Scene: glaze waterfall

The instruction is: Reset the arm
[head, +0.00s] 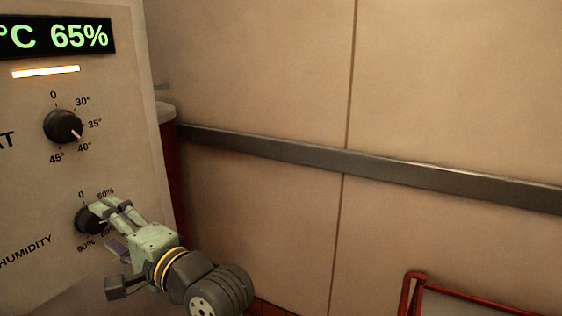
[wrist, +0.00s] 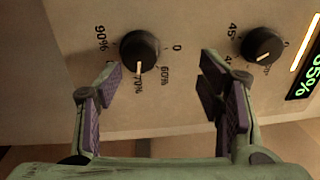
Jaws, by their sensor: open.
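My gripper (head: 107,225) is at the humidity knob on the control panel in the head view, partly covering that knob. In the wrist view my gripper (wrist: 160,92) is open, its two purple-padded fingers spread apart with nothing between the pads. The black humidity knob (wrist: 140,51) lies beyond the fingertips, nearer the left finger, its white mark close to 70%. It also shows in the head view (head: 83,220), partly hidden behind the fingers. My forearm reaches in from the lower right.
The panel (head: 128,90) has a second black knob (head: 63,126), its mark near 40°, and a display (head: 62,37) reading 65%. A grey rail (head: 400,174) runs along the beige wall (head: 250,75). A red frame (head: 480,294) stands at the lower right. Space right of the panel looks clear.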

